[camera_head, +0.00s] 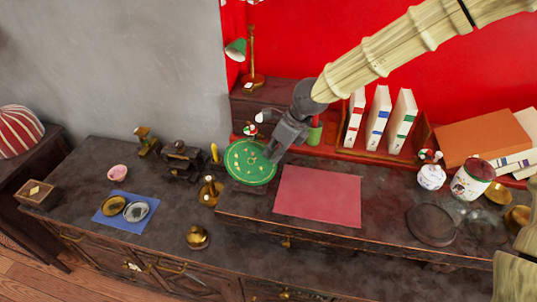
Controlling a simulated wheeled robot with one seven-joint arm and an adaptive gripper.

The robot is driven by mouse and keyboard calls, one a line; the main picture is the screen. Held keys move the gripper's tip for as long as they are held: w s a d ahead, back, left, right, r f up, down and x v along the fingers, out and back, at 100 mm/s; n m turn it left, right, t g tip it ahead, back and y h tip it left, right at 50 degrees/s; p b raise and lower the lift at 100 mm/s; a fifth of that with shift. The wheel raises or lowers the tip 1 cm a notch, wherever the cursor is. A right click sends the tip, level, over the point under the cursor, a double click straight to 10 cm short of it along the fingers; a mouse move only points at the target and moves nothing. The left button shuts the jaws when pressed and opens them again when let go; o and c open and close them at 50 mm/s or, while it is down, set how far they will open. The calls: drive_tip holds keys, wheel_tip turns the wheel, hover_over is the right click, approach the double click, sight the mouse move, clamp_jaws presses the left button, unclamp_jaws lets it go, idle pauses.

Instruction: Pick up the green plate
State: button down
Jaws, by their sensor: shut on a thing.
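The green plate (249,163) is round with a lighter pattern, left of the middle in the head view. It is near the left edge of the raised desk surface. My gripper (272,153) reaches down from the upper right and is shut on the plate's right rim. The gripper's fingers cover part of that rim. I cannot tell whether the plate touches the surface below it.
A red mat (318,196) lies right of the plate. A green lamp (248,60), upright books (379,118), a patterned cup (471,180) and a teapot (431,176) stand around. A blue cloth (124,211) holds two round dishes.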

drive_tip(key=shift+r+b, duration=0.2)
drive_tip(key=shift+b, duration=0.1)
drive_tip(key=s+t+b, duration=0.1)
drive_tip(key=b, duration=0.2)
drive_tip(key=s+t+b, duration=0.1)
drive_tip(key=s+b, duration=0.1)
drive_tip(key=b, duration=0.1)
drive_tip(key=shift+s+a+f+n+t, duration=0.15)
drive_tip(key=shift+f+n+t, duration=0.15)
drive_tip(key=shift+f+t, duration=0.1)
drive_tip(key=shift+s+r+b, duration=0.1)
drive_tip(key=shift+s+b, duration=0.2)
drive_tip(key=shift+b, duration=0.75)
